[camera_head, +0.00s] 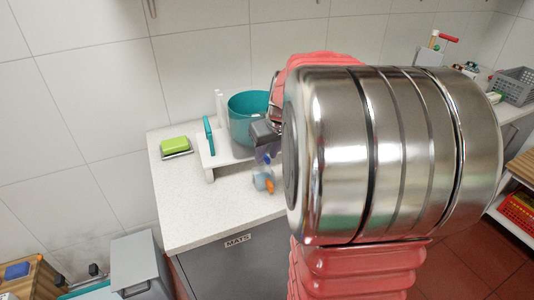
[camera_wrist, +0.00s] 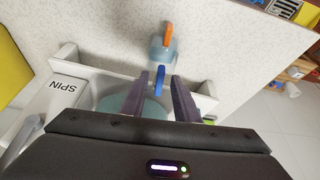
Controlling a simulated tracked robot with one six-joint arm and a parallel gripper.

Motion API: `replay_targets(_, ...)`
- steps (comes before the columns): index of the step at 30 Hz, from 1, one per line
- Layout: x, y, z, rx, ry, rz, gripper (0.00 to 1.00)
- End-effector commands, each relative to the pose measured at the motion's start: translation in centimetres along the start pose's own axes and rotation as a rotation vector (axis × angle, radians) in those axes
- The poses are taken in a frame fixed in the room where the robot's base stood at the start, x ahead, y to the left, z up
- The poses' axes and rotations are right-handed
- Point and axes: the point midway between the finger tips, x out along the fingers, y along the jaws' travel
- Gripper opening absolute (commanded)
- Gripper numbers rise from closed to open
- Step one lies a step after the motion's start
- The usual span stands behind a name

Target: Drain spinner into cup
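The spinner has a teal tub (camera_head: 248,112) on a white base (camera_head: 224,155) at the back of the counter. Its base, marked SPIN (camera_wrist: 62,98), also shows in the wrist view. A small blue tap lever (camera_wrist: 159,80) sticks out at the front of the spinner. A pale blue, see-through cup (camera_head: 262,181) with an orange handle (camera_wrist: 168,34) stands on the counter just in front of the tap. My gripper (camera_wrist: 159,78) is open, with a dark finger on each side of the blue lever and gaps visible. My arm hides part of the spinner in the head view.
A green sponge (camera_head: 175,144) lies on a small tray at the counter's left. A grey bin (camera_head: 140,265) stands on the floor at left. The counter front left of the cup is clear. A grey crate (camera_head: 515,86) sits on the far right counter.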

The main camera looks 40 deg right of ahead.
Motion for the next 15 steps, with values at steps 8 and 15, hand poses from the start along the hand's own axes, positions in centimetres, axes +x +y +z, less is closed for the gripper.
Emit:
replay_targets(8,-1.6,0.0,-0.1,-0.001,0.003,0.001,0.28)
replay_targets(15,-5.5,0.1,-0.1,0.000,0.003,0.003,0.28)
